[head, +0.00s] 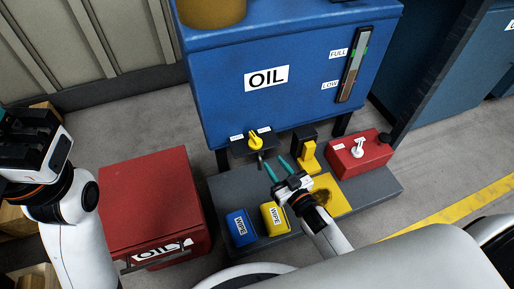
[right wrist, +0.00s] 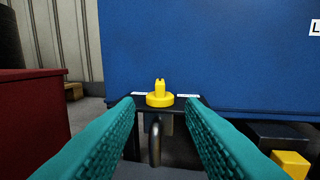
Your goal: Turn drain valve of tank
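The blue tank (head: 222,84), marked OIL, stands on dark legs. Its drain valve has a yellow handle (head: 259,137) on a dark bracket under the tank's front edge. In the right wrist view the yellow handle (right wrist: 160,96) stands upright on a round yellow base, with a bent grey spout (right wrist: 155,142) below it. My right gripper (head: 278,167) is open and empty, its teal fingers pointing at the valve from the near side, apart from it. In the right wrist view the handle lies between and beyond the fingers. My left gripper (head: 22,140) is at the far left; its fingertips are not clear.
A grey platform (head: 222,190) below the tank holds a blue WIPE box (head: 240,226), a yellow WIPE box (head: 274,217) and a yellow tray (head: 333,192). A yellow block-shaped part (head: 309,156) and a red box (head: 357,155) stand right of the valve. A red bin (head: 150,205) stands left.

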